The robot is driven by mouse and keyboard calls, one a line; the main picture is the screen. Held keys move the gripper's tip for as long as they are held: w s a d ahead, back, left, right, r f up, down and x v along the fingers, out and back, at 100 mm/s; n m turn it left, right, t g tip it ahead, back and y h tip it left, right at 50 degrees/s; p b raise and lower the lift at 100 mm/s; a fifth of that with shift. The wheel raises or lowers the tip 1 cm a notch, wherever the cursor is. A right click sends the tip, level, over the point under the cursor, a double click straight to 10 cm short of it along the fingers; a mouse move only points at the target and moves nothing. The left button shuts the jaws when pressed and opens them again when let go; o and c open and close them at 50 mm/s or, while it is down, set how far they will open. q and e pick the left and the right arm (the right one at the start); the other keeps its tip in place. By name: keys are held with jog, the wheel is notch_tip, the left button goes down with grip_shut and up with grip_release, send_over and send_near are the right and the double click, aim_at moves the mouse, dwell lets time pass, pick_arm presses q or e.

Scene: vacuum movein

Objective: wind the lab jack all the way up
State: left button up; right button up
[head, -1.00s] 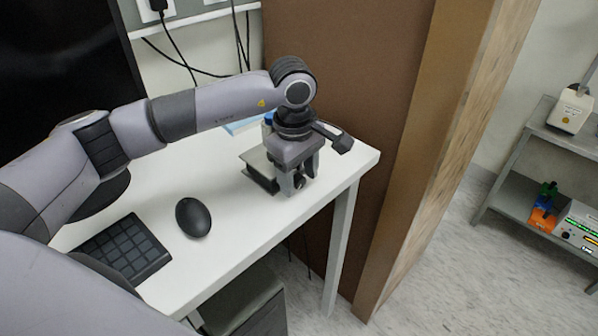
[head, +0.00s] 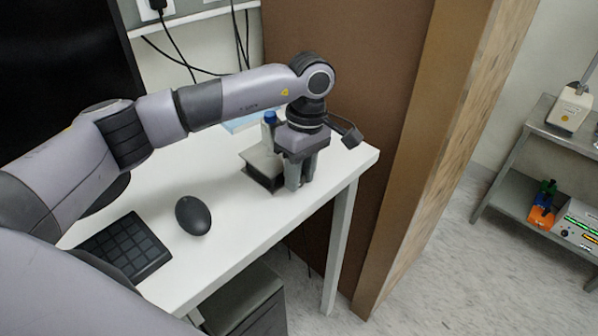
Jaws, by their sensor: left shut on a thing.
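The lab jack (head: 261,165) stands on the white table near its right end, with a pale top plate and dark sides. My left gripper (head: 299,183) points down at the jack's right side. It is shut on the jack's knob, which the fingers and wrist mostly hide. The jack's right part is also hidden behind the gripper, so its exact height is hard to tell. My right gripper is not in view.
A blue-capped bottle (head: 270,120) stands just behind the jack. A black mouse (head: 193,216) and a keyboard (head: 124,247) lie at the front left of the white table (head: 228,238). A brown panel (head: 330,70) rises close to the table's right end.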

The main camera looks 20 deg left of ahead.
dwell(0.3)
pick_arm(q)
jog(key=o, duration=1.1)
jog(key=shift+c, duration=0.2)
jog(key=shift+w+r, duration=0.1)
notch_tip(320, 180, up, 7)
jog(key=w+b, duration=0.1)
jog(key=shift+d, duration=0.25)
